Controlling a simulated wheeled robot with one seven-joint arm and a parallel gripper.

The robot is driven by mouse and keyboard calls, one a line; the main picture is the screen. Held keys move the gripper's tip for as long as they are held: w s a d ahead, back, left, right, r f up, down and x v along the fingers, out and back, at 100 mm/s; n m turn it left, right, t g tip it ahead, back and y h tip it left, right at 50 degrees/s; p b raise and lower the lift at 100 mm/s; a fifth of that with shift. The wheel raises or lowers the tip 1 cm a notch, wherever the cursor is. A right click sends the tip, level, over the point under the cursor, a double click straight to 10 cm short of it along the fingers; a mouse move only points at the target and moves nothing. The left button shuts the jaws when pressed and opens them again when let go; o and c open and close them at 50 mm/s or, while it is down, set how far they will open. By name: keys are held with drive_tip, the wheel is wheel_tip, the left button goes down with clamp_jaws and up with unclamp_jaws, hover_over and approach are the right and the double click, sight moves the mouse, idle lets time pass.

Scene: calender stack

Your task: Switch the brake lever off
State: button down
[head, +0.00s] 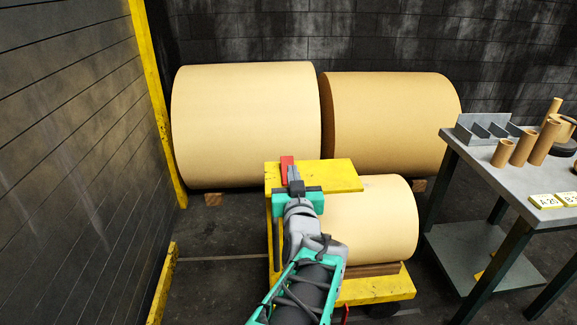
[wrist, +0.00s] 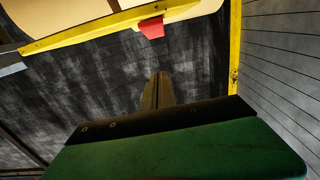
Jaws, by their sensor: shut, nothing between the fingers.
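A red piece, which looks like the brake lever (head: 287,166), stands at the top left of a yellow cart (head: 335,174) in the head view. It also shows as a red tab (wrist: 151,28) beside a yellow bar in the wrist view. My gripper (head: 294,174) is at the cart's left side, close to the red piece; its fingers overlap it in the head view. In the wrist view the fingers (wrist: 159,77) are together and empty, with a visible gap in the picture between their tips and the red tab. Part of the lever's base is hidden.
A tan roll (head: 385,220) lies on the cart. A grey table (head: 478,148) with cardboard tubes is at right. The left wall (head: 70,150) leaves some bare floor beside the cart.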

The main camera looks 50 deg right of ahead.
drive_tip(key=shift+w+d, duration=0.1)
drive_tip(key=p, duration=0.1)
hover_over(288, 162)
drive_tip(key=v, duration=0.4)
drive_tip(key=f, duration=0.2)
drive_tip(key=shift+w+d+f, duration=0.3)
drive_tip(key=shift+d+f, duration=0.2)
drive_tip(key=shift+f, duration=0.45)
drive_tip(key=shift+w+r+p, duration=0.15)
drive_tip(key=shift+p, duration=0.15)
